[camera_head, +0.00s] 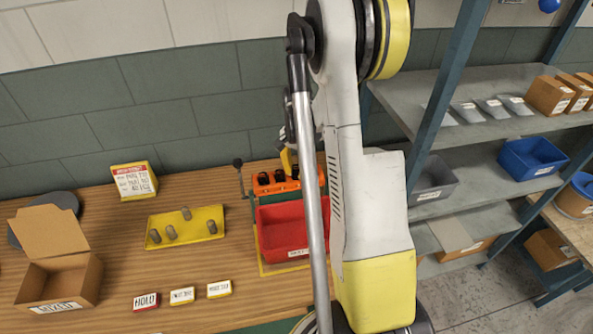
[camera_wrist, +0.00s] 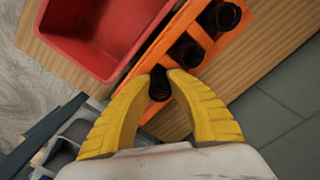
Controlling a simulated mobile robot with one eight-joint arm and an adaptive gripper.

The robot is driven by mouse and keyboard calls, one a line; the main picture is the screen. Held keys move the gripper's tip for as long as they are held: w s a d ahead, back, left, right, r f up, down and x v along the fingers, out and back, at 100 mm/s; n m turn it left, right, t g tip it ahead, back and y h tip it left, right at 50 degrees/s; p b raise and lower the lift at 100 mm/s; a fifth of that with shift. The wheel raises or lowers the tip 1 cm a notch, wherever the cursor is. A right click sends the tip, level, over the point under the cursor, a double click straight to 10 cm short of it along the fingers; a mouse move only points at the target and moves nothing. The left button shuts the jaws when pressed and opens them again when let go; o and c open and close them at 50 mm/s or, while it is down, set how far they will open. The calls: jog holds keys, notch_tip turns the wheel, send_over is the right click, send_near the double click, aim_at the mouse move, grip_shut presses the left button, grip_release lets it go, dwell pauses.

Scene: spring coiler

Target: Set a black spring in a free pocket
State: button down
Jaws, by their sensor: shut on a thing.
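An orange rack (camera_head: 290,190) stands on the wooden table behind the red bin, with a row of dark, round, coil-like shapes along it; it crosses the wrist view as a diagonal strip (camera_wrist: 210,40). Two black springs show there, one at the upper end (camera_wrist: 228,14) and one in the middle (camera_wrist: 188,51). My gripper (camera_wrist: 163,74) has its yellow fingers shut on another black spring (camera_wrist: 159,88) at the rack's lower end in the wrist view. I cannot tell whether this spring is fully seated in a pocket. In the head view my arm partly hides the rack.
A red bin (camera_head: 283,228) stands directly in front of the rack. A yellow tray (camera_head: 200,224) holds several grey springs at left. A crank handle (camera_head: 239,164) rises beside the rack. A sign box, an open carton (camera_head: 60,280) and small label blocks also stand on the table.

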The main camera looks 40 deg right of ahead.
jog(key=c, duration=1.2)
grip_release()
jog(key=shift+c, duration=0.2)
jog(key=shift+r, duration=0.15)
notch_tip(320, 180, up, 11)
jog(key=shift+d+r, duration=0.1)
jog(key=shift+r, duration=0.05)
notch_tip(320, 180, up, 5)
jog(key=p, duration=0.3)
jog(key=shift+r, duration=0.15)
jog(key=s+a+p, duration=0.1)
jog(key=s+a, duration=0.7)
jog(key=s, duration=0.5)
jog(key=shift+s+a, duration=0.2)
jog(key=shift+s, duration=0.1)
